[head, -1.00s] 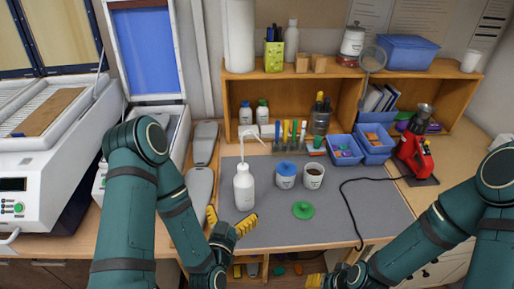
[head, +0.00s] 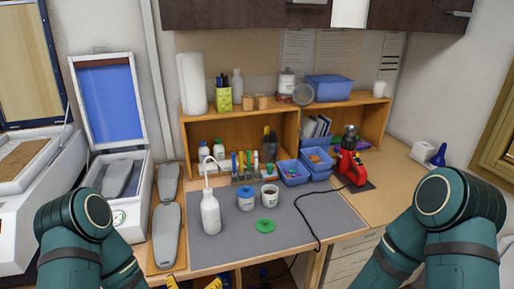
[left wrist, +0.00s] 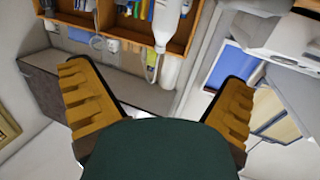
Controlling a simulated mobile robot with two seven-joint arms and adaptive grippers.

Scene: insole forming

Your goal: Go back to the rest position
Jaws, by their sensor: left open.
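My left gripper (head: 193,284) shows only as yellow fingertips at the bottom edge of the head view, in front of the bench. In the left wrist view my left gripper (left wrist: 157,80) has its two yellow fingers spread wide with nothing between them. My left arm (head: 85,225) and right arm (head: 440,220) are bent, their elbows at the lower left and lower right. My right gripper is below the head view and hidden.
A grey mat (head: 240,247) bears a white bottle (head: 210,213), a blue-lidded cup (head: 246,202), an open cup (head: 270,201) and a green lid (head: 265,226). Grey insole forms (head: 166,235) lie on a wooden board. A red tool (head: 350,167) stands at right.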

